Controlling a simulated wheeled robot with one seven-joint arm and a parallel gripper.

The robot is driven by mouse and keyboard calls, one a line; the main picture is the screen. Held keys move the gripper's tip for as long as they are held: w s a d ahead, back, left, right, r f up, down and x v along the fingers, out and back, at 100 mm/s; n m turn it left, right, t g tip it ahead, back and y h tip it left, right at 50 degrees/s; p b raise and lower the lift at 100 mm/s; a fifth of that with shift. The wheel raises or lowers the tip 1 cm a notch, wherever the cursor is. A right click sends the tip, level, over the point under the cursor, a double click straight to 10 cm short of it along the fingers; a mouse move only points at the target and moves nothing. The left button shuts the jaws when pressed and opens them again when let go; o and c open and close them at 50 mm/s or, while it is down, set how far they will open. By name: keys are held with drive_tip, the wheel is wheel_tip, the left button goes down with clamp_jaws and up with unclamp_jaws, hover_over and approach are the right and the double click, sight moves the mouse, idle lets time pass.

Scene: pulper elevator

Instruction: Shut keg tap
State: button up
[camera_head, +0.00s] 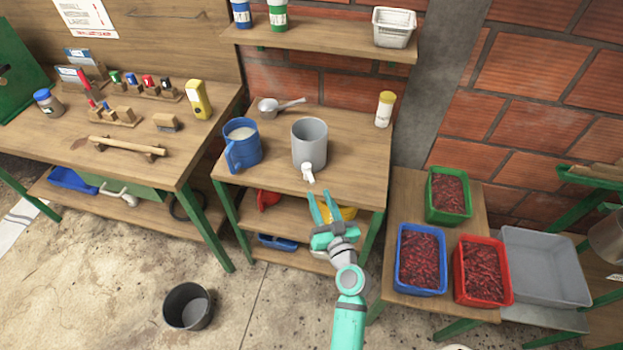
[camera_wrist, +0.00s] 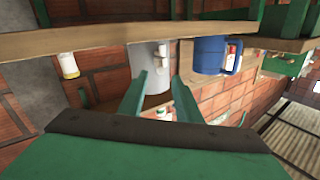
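The grey keg (camera_head: 309,147) stands on the middle table near its front edge. Its white tap (camera_head: 308,173) juts out from the lower front of the keg. In the wrist view the keg (camera_wrist: 148,68) appears beyond my fingers, with a small white part on it that may be the tap (camera_wrist: 163,50). My gripper (camera_head: 325,194) is open and empty, in front of the table edge and just below and right of the tap, apart from it. The wrist view shows my two fingers (camera_wrist: 159,90) spread apart. I cannot tell the tap handle's exact position.
A blue jug (camera_head: 242,146) with pale contents stands left of the keg. A metal scoop (camera_head: 279,107) and a yellow-capped bottle (camera_head: 385,109) are behind. Red, blue and green crates (camera_head: 421,286) stand at right. A dark bucket (camera_head: 188,308) is on the floor.

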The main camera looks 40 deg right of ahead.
sight(311, 178)
drive_tip(key=x, duration=0.8)
drive_tip(key=shift+w, duration=0.15)
drive_tip(key=c, duration=0.6)
clamp_jaws()
